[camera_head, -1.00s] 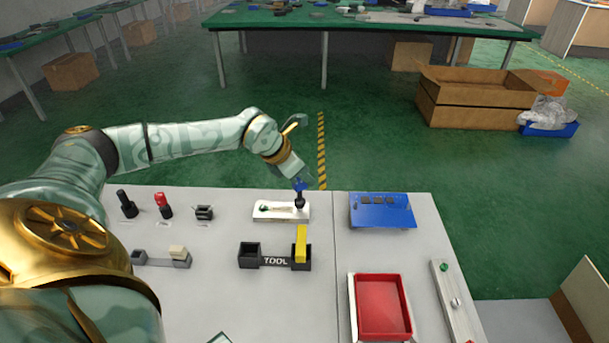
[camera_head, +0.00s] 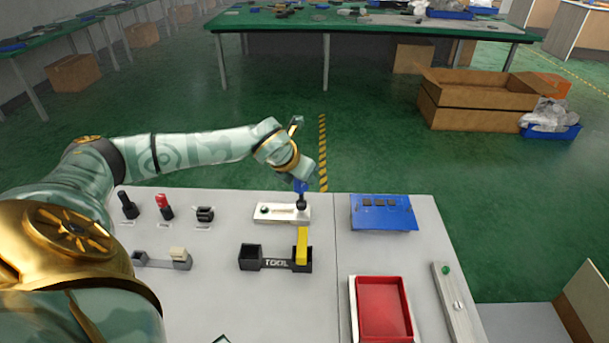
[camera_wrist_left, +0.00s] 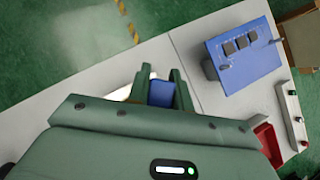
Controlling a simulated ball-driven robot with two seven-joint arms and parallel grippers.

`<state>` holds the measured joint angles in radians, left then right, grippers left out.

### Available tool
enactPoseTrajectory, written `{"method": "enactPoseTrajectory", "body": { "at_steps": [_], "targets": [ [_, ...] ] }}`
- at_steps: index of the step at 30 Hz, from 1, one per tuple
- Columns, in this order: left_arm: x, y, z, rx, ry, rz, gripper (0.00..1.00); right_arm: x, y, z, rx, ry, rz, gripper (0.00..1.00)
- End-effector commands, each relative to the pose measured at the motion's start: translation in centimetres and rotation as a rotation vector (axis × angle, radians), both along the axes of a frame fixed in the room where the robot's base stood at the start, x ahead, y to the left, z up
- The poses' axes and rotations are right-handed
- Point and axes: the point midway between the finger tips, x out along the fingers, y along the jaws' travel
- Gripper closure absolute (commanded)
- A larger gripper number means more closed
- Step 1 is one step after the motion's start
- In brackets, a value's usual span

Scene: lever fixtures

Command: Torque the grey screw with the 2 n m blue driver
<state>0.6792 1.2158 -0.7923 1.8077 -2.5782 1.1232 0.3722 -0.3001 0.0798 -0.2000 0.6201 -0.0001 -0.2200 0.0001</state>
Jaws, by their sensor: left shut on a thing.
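My left gripper (camera_head: 301,178) is shut on the blue driver (camera_head: 301,187), which stands about upright over the right end of the white fixture (camera_head: 283,218). The driver's dark lower end meets the fixture there. In the left wrist view the blue handle (camera_wrist_left: 161,92) sits between the two green fingers of my left gripper (camera_wrist_left: 160,84). A green screw head (camera_head: 264,210) shows on the fixture's left part. The grey screw is not visible; the driver's tip covers that end. My right gripper is not in view.
A black TOOL holder (camera_head: 275,263) with a yellow tool (camera_head: 302,246) stands in front of the fixture. A blue panel (camera_head: 383,213) lies to the right, a red tray (camera_head: 382,308) nearer. Black and red-topped drivers (camera_head: 163,206) stand at left.

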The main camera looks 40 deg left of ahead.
Motion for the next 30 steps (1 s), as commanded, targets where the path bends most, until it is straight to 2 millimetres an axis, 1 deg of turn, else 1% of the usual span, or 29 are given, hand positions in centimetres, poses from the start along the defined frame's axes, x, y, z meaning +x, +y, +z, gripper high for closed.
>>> {"method": "enactPoseTrajectory", "body": {
  "at_steps": [17,30],
  "targets": [
    [-0.1,0.0,0.0,0.000,-0.001,0.000,1.00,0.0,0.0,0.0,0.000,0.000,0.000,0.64],
    [-0.1,0.0,-1.2,0.000,0.001,0.000,1.00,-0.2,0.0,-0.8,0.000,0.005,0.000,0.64]
  ]
}}
